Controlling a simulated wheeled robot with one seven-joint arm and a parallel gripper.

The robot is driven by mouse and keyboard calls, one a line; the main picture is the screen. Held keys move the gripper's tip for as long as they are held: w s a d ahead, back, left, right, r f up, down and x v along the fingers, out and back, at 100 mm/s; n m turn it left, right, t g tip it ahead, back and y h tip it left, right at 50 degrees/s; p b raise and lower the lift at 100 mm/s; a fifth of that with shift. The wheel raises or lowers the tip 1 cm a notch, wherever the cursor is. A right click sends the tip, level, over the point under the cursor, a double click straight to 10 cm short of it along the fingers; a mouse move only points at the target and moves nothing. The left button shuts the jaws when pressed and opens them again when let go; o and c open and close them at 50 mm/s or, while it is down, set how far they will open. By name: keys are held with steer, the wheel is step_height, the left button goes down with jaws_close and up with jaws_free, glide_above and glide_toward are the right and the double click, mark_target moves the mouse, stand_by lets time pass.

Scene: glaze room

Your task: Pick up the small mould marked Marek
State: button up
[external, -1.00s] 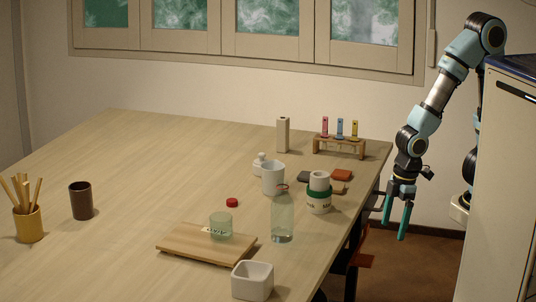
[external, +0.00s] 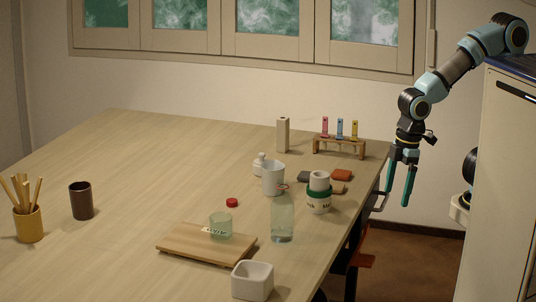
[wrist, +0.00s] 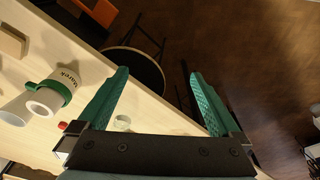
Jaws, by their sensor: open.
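A white cylindrical mould with a green band (external: 319,201) stands near the right edge of the table. My gripper (external: 398,196) is open and empty, fingers pointing down, off the right edge of the table and to the right of the mould. In the wrist view my gripper (wrist: 160,76) has its two green fingers wide apart, with floor and a stool between them.
A clear bottle (external: 282,220) and a white cup (external: 272,180) stand left of the mould. A dark round stool (wrist: 135,68) is beside the table. The table's left middle is mostly clear.

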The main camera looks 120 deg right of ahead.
step_height(320, 180, up, 7)
steer(key=w+d+f+m+t+y+p, duration=0.1)
steer(key=w+d+f+m+y, duration=0.3)
steer(key=m, duration=0.5)
steer(key=w+d+f+m+t+y+p, duration=0.1)
steer(key=d+f+m+y+p, duration=0.1)
steer(key=d+f+m+y, duration=0.5)
steer(key=s+d+r+m+t+h+p, duration=0.1)
steer(key=d+r+m+t+h, duration=0.1)
steer(key=d+r+m+t, duration=0.6)
steer(key=s+d+r+m+t+h+p, duration=0.1)
steer(key=s+d+r+m+t, duration=0.15)
steer(key=d+m+t, duration=0.5)
steer(key=n+g, duration=0.2)
steer(key=g, duration=0.1)
glide_toward(316, 179)
steer(key=shift+m, duration=0.25)
steer(key=x, duration=0.2)
steer(key=p+x, duration=0.1)
steer(key=x, duration=0.2)
steer(key=shift+w+d+r, duration=0.1)
steer(key=shift+w+r, duration=0.05)
steer(key=shift+w, duration=0.3)
steer(key=p+x, duration=0.2)
steer(key=x, duration=0.1)
steer(key=shift+w+f, duration=0.2)
steer(key=shift+w+a+f+p, duration=0.15)
steer(key=shift+w+a+p, duration=0.15)
steer(key=shift+w+a, duration=0.15)
jaws_close()
